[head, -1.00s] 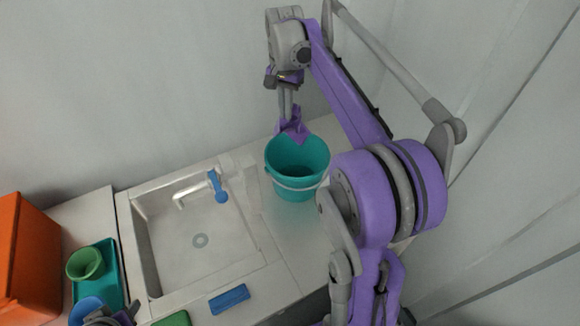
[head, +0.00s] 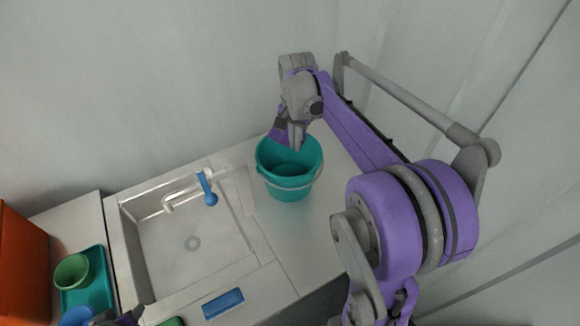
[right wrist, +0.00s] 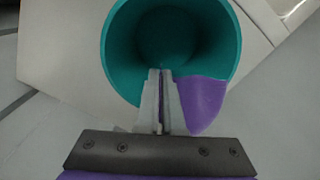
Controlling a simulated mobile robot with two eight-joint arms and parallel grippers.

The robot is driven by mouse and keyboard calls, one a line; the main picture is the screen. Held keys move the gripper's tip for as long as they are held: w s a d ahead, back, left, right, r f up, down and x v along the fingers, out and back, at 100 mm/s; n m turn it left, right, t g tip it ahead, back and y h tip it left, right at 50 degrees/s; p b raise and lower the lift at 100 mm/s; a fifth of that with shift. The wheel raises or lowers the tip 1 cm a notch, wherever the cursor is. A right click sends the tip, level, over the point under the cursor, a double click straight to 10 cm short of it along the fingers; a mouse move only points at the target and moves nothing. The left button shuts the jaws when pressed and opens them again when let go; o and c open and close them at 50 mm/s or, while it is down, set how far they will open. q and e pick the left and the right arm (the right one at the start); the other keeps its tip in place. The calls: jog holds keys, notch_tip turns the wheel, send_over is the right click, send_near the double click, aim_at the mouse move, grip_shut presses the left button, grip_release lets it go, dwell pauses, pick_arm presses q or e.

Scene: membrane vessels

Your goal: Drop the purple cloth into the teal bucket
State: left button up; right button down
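The teal bucket (head: 290,182) stands upright on the counter right of the sink, its mouth facing up; it also fills much of the right wrist view (right wrist: 119,50). My right gripper (head: 296,146) is low over the bucket's mouth, its fingers pointing down. In the right wrist view its fingers (right wrist: 161,78) are close together. The purple cloth (right wrist: 203,100) hangs beside them, overlapping the bucket's rim in the picture; it also shows in the head view (head: 279,137). Its pinched part is hidden. My left gripper (head: 122,319) barely shows at the bottom edge.
A sink (head: 190,270) with a blue-handled faucet (head: 207,188) lies left of the bucket. A blue sponge-like block (head: 223,303) is at the front. A green cup (head: 71,271) sits on a teal tray (head: 93,290) beside an orange box (head: 20,265). Counter right of the bucket is clear.

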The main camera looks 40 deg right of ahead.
pick_arm(q)
jog(key=shift+s+f+b, duration=0.5)
jog(key=shift+s+f, duration=0.15)
jog(key=shift+f, duration=0.35)
pick_arm(e)
notch_tip(320, 180, down, 3)
jog(key=shift+r, duration=0.1)
pick_arm(q)
jog(key=shift+w, duration=0.1)
pick_arm(e)
jog(key=c, duration=1.4)
grip_release()
jog(key=o, duration=1.4)
pick_arm(q)
jog(key=w+r+p, duration=0.2)
jog(key=r, duration=0.1)
jog(key=shift+w+r, duration=0.1)
jog(key=shift+r, duration=0.2)
pick_arm(e)
notch_tip(320, 180, up, 6)
jog(key=shift+f, duration=0.25)
